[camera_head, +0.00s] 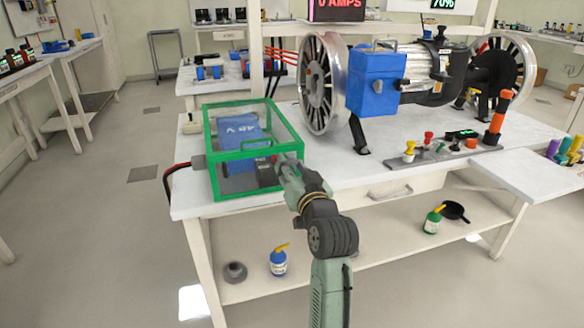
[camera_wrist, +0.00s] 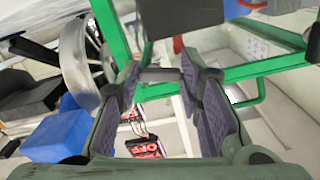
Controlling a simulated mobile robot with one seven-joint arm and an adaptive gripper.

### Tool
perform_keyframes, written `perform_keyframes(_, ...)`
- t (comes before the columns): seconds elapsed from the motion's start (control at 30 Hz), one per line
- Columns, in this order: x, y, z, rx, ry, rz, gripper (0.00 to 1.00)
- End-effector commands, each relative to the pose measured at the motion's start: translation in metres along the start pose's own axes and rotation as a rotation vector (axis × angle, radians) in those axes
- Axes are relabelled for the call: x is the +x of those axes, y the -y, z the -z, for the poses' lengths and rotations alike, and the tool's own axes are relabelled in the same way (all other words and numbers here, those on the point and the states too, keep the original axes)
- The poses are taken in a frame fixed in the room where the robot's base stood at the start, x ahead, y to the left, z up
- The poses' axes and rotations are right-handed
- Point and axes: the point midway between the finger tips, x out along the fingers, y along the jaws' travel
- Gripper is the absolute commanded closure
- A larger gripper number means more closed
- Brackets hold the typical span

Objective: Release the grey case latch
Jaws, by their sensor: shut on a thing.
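The case (camera_head: 212,120) is a clear box with a green frame on the left of the bench. A blue 48 V battery (camera_head: 238,130) sits inside it. My gripper (camera_head: 284,166) is at the case's front right corner. In the wrist view the green frame (camera_wrist: 240,72) runs close beyond my fingertips (camera_wrist: 160,80). The grey latch (camera_wrist: 160,74) shows as a short grey bar between the fingertips, and my gripper is shut on it. In the head view my gripper hides the latch. I cannot tell whether the latch is still fastened.
A blue motor unit (camera_head: 376,82) and a spoked wheel (camera_head: 322,82) stand on the bench (camera_head: 330,190) right of the case. Several small knobs line a strip further right. The shelf below holds bottles.

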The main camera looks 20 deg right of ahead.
Motion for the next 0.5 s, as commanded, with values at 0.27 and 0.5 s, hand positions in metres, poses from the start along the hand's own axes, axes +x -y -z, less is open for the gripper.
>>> perform_keyframes(0.27, -0.0001, 0.0, -0.0005, -0.004, 0.0, 0.0, 0.95)
perform_keyframes(0.5, 0.0002, -0.0007, -0.0044, -0.193, -0.001, 0.002, 0.95)
